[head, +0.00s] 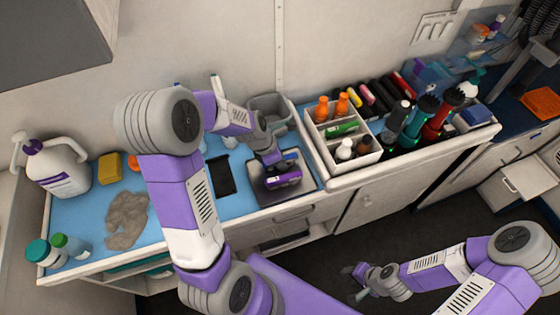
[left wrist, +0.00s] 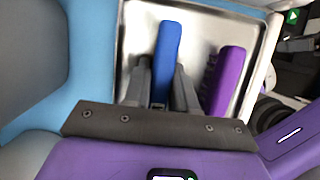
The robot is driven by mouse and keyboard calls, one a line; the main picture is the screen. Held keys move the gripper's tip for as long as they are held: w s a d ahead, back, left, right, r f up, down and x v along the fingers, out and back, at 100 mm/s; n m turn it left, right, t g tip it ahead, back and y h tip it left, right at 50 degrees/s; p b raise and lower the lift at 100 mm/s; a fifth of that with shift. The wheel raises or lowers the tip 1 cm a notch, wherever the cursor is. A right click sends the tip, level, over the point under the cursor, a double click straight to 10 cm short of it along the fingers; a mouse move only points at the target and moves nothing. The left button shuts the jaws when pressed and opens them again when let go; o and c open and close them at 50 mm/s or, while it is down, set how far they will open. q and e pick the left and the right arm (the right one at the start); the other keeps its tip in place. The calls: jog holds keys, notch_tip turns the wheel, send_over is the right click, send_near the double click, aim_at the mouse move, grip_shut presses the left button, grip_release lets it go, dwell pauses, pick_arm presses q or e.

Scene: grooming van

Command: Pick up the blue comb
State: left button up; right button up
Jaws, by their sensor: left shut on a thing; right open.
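The blue comb (head: 291,156) is at the metal tray (head: 311,186) on the blue counter mat. In the left wrist view the comb (left wrist: 168,48) stands between the two fingers of my left gripper (left wrist: 166,85), which is shut on it. The tray (left wrist: 208,35) lies beneath, and I cannot tell whether the comb touches it. A purple item (head: 284,179) lies in the tray beside the comb; it also shows in the left wrist view (left wrist: 226,80). My right gripper (head: 357,283) is open and empty, low over the dark floor.
A white divided organizer (head: 343,159) with bottles stands right of the tray. A grey bin (head: 270,110) is behind it. A dark flat item (head: 221,175) lies left of it. A grey cloth (head: 126,220), a jug (head: 62,170) and small bottles are at the left.

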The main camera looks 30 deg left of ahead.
pick_arm(q)
grip_shut()
jog(key=shift+r, duration=0.2)
notch_tip(320, 180, up, 10)
jog(key=p, duration=0.4)
jog(key=shift+f+p, duration=0.1)
jog(key=shift+p, duration=0.3)
